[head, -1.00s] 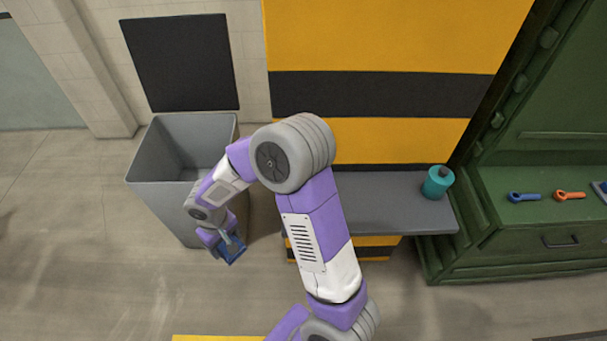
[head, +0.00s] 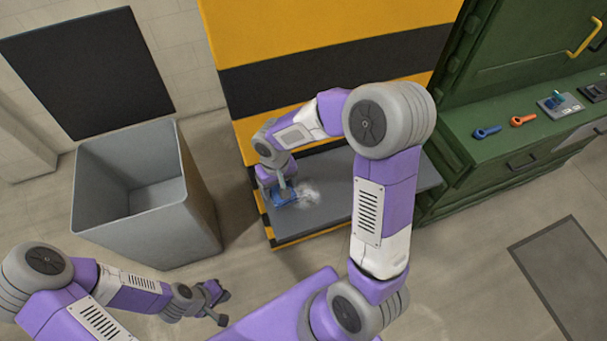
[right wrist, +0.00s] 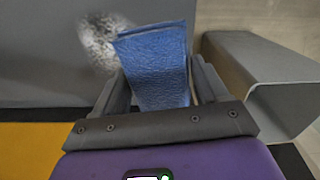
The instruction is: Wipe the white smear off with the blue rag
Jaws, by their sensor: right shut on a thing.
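The white smear (head: 308,193) is a pale blotch on the grey shelf top (head: 325,212), near its left end. It also shows in the right wrist view (right wrist: 97,40), left of the rag and partly behind it. The blue rag (right wrist: 158,62) hangs between the fingers of my right gripper (head: 285,192), which is shut on it. The rag (head: 284,199) is at the smear's left edge; I cannot tell if it presses on the shelf. My left gripper (head: 223,307) is open and empty, low in the head view, away from the shelf.
An open grey bin (head: 150,220) stands left of the shelf. The yellow and black striped panel (head: 320,75) rises behind the shelf. A green bench (head: 470,150) with blue and orange handles is at right. My right arm covers part of the shelf.

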